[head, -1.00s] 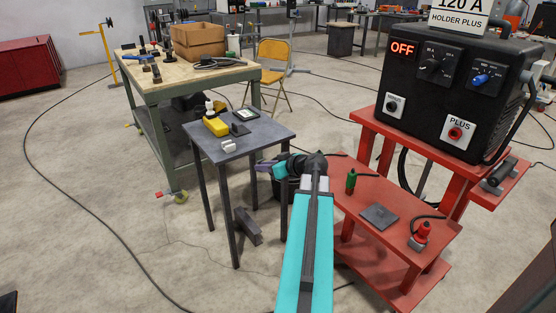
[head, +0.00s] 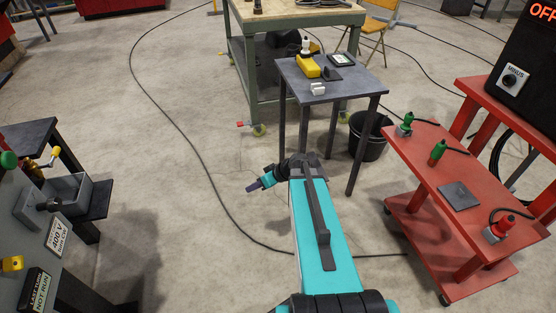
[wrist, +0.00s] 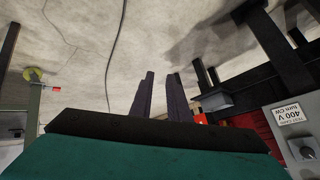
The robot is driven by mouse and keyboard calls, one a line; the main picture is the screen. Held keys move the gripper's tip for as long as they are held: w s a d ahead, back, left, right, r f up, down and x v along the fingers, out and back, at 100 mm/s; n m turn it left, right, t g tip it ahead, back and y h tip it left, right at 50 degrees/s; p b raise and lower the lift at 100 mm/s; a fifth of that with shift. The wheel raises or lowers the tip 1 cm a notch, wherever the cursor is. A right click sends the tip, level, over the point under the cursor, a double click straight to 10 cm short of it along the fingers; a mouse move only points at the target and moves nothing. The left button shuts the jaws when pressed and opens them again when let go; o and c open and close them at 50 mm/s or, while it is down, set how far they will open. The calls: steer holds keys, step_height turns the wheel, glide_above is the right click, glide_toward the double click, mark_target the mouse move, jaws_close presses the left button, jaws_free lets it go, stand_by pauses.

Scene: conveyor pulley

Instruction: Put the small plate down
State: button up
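My gripper (head: 254,186) is left of the cart and well apart from the plate, over open floor in front of the small grey table. In the wrist view, the two dark fingers (wrist: 161,95) stand apart with bare floor showing between them. The gripper is open and empty. The plate does not show in the wrist view.
A green connector (head: 438,150) and a red connector (head: 502,229) stand near the plate. The small grey table (head: 345,86) holds a yellow item (head: 307,67) and a white block (head: 318,89). A grey machine (head: 35,235) stands at the left.

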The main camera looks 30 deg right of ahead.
steer(key=s+a+f+n+g, duration=0.1)
steer(key=s+a+f+g, duration=0.2)
steer(key=s+a+f, duration=0.6)
steer(key=s+a+f+n+g, duration=0.1)
steer(key=s+a+f+g, duration=0.4)
steer(key=a, duration=0.5)
steer(key=s+a+f+g+h, duration=0.2)
steer(key=s+a+f, duration=0.1)
steer(key=s+f, duration=0.5)
steer(key=s+d+m+g+h, duration=0.1)
steer(key=s+d+m+h, duration=0.2)
steer(key=s, duration=0.6)
steer(key=shift+s+d+f+m+g+h, duration=0.3)
steer(key=shift+d+f+m+h, duration=0.25)
steer(key=shift+d, duration=0.5)
steer(key=shift+s, duration=0.15)
